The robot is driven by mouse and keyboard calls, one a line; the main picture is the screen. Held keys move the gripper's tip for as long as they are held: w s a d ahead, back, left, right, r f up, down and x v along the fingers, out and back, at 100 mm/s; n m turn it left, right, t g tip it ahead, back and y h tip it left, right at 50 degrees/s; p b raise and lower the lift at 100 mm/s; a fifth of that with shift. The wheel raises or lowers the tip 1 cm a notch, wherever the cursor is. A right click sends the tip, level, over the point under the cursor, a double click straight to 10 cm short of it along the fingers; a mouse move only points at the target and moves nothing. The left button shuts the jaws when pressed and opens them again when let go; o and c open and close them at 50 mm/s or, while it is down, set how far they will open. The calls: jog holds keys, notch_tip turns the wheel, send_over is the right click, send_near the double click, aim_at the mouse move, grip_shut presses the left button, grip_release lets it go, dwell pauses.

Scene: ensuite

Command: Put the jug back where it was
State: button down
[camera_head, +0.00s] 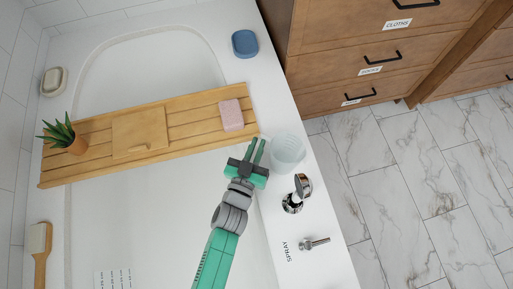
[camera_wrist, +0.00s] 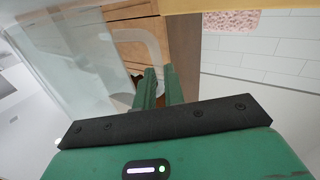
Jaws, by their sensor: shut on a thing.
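The jug (camera_head: 287,153) is a pale, see-through vessel over the right rim of the bathtub, between the wooden bath tray and the tap. My gripper (camera_head: 258,148) is just left of it, over the tub's inner edge. In the wrist view the jug's clear wall (camera_wrist: 85,65) fills the left side, and a pale curved handle runs down to my fingers (camera_wrist: 160,82). The fingers are close together, shut on the jug at its handle. The jug looks roughly upright. I cannot tell whether its base touches the rim.
The wooden bath tray (camera_head: 92,137) spans the tub, with a pink sponge (camera_head: 231,114) and a potted plant (camera_head: 68,138). A chrome tap (camera_head: 297,193) and spray handle (camera_head: 314,243) stand below the jug. A blue dish (camera_head: 244,43) sits farther up the rim. Wooden drawers (camera_head: 345,60) stand beyond.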

jog(key=shift+f, duration=0.3)
jog(key=c, duration=1.5)
grip_release()
jog(key=shift+r, duration=0.3)
jog(key=shift+s+a+p, duration=0.2)
jog(key=shift+s+p, duration=0.05)
jog(key=shift+p, duration=0.15)
jog(key=p+v, duration=0.3)
jog(key=v, duration=0.8)
jog(key=shift+s+f, duration=0.1)
jog(key=shift+s, duration=0.15)
